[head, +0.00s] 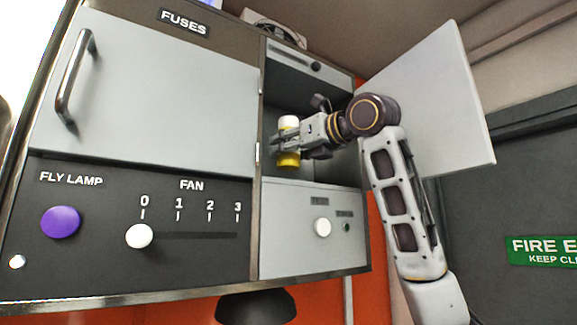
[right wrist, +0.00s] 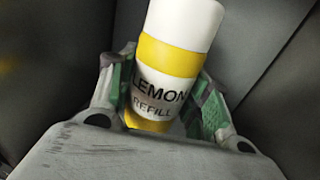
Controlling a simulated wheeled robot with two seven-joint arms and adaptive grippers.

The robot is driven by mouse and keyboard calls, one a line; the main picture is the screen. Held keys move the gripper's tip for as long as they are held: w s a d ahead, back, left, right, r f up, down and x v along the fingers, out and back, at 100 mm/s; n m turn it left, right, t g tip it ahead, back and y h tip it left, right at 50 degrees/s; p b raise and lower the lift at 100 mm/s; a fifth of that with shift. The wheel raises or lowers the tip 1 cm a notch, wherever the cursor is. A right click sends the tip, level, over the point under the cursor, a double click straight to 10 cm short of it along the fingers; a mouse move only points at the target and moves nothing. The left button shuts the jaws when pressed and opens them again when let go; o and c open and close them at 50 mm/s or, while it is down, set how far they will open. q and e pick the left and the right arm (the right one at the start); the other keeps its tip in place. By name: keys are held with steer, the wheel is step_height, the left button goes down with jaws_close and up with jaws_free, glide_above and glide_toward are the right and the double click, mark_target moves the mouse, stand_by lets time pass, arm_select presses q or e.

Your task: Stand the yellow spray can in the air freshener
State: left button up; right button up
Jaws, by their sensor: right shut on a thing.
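The yellow spray can (head: 289,159), with a white top, is inside the open compartment of the air freshener (head: 310,215) in the head view. My right gripper (head: 283,140) reaches in from the right and is shut around the can's middle. In the right wrist view, the can (right wrist: 165,58) stands between the fingers of the right gripper (right wrist: 160,100). Its label reads "LEMON REFILL". The can looks nearly upright in the head view. Whether its base touches the compartment floor cannot be told. My left gripper is not in view.
The compartment's door (head: 430,100) hangs open on the right, behind my right arm. To the left are the closed FUSES door (head: 160,95), the purple FLY LAMP button (head: 61,221) and the FAN slider knob (head: 139,236). A white knob (head: 322,227) sits below the compartment.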

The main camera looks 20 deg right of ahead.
mark_target(297, 162)
steer(key=shift+f, duration=0.1)
steer(key=shift+f, duration=2)
steer(key=shift+f, duration=0.1)
steer(key=o, duration=1.1)
steer(key=shift+o, duration=0.2)
steer(key=shift+b+v, duration=1)
steer(key=shift+v, duration=2.8)
steer(key=shift+o, duration=0.4)
